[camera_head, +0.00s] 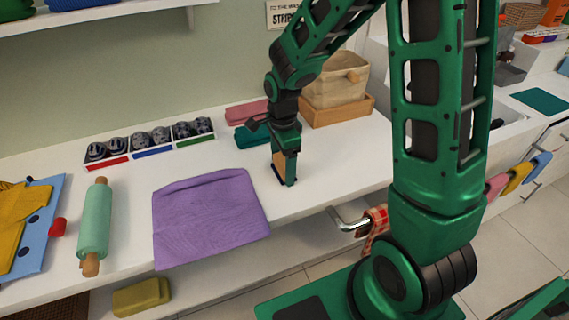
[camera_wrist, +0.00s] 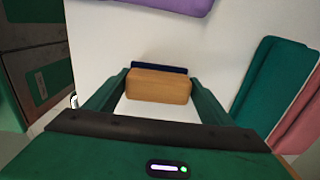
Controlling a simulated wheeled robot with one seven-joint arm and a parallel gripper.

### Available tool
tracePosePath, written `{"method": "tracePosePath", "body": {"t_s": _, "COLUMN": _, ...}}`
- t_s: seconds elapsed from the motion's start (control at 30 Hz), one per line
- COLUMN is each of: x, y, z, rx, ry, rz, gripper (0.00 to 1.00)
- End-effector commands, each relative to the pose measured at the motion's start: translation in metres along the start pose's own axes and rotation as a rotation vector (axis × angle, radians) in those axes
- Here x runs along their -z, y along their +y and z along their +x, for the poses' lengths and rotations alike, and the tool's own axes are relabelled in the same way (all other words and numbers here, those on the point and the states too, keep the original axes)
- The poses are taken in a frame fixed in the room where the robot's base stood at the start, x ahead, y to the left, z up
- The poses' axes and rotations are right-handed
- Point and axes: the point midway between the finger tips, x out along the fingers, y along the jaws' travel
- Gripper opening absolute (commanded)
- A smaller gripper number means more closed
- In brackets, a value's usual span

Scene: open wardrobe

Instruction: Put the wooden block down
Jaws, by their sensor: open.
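The wooden block (camera_wrist: 158,86) is a light brown rectangular piece in the wrist view, between the two fingers of my gripper (camera_wrist: 160,83). In the head view the block (camera_head: 279,163) shows as a narrow tan strip beside my gripper (camera_head: 284,178), which points down at the white counter. My gripper is open around the block. In the wrist view a dark blue strip shows just behind the block, and white counter shows in front of it. The fingers hide part of the block in the head view. I cannot tell for certain whether the block's underside touches the counter.
A folded purple cloth (camera_head: 208,215) lies left of my gripper. Behind are teal (camera_head: 250,137) and pink (camera_head: 246,112) folded cloths and a beige basket (camera_head: 335,82) in a wooden tray (camera_head: 349,110). A green rolling pin (camera_head: 95,222) lies further left. White counter (camera_head: 338,160) is clear to the right.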

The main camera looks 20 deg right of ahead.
Motion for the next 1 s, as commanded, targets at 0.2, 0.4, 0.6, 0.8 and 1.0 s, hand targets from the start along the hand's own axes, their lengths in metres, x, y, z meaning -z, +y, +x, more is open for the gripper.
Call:
{"method": "tracePosePath", "body": {"t_s": 0.2, "x": -0.002, "y": 0.011, "z": -0.001, "rx": -0.034, "ry": -0.002, "rz": -0.006, "gripper": 0.89}}
{"method": "tracePosePath", "body": {"t_s": 0.4, "x": -0.001, "y": 0.018, "z": -0.048, "rx": -0.013, "ry": -0.002, "rz": -0.006, "gripper": 0.89}}
{"method": "tracePosePath", "body": {"t_s": 0.6, "x": 0.001, "y": 0.022, "z": -0.095, "rx": -0.002, "ry": 0.0, "rz": -0.002, "gripper": 0.89}}
{"method": "tracePosePath", "body": {"t_s": 0.8, "x": 0.001, "y": 0.023, "z": -0.125, "rx": -0.001, "ry": 0.0, "rz": -0.001, "gripper": 0.89}}
{"method": "tracePosePath", "body": {"t_s": 1.0, "x": 0.001, "y": 0.023, "z": -0.137, "rx": -0.002, "ry": 0.0, "rz": -0.001, "gripper": 0.89}}
